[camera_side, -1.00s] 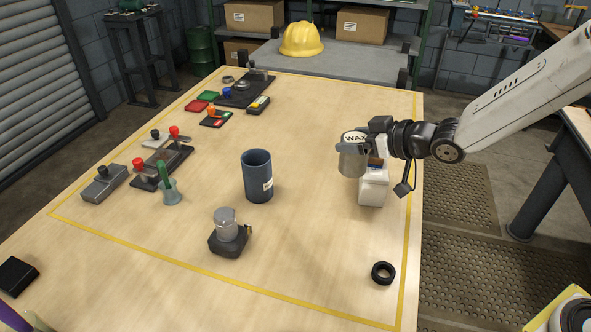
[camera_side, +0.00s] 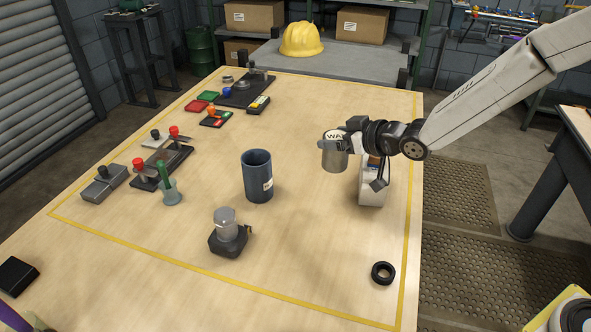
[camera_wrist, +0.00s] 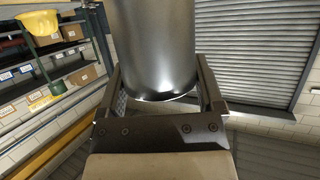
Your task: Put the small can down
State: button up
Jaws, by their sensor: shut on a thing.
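The small can (camera_side: 335,156) is a grey metal can with a white lid marked with letters, seen in the side view right of the table's middle. My gripper (camera_side: 337,144) is shut on it and holds it upright above the table. In the wrist view the can (camera_wrist: 153,50) fills the top middle between the two fingers of my gripper (camera_wrist: 160,88). Part of the lid's lettering is hidden by the gripper.
A dark blue cup (camera_side: 257,177) stands to the left. A black ring (camera_side: 383,273) lies near the front right. The wooden table (camera_side: 310,240) is clear between them.

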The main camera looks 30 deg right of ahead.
jog(key=w+a+f, duration=0.1)
jog(key=w+f, duration=0.6)
jog(key=w, duration=0.1)
jog(key=shift+w+a, duration=0.2)
jog(key=shift+a, duration=0.15)
jog(key=shift+w+f, duration=0.15)
jog(key=shift+f, duration=0.75)
jog(key=shift+w+f, duration=0.1)
jog(key=shift+f, duration=0.8)
jog(key=shift+f, duration=0.15)
jog(key=o, duration=1.2)
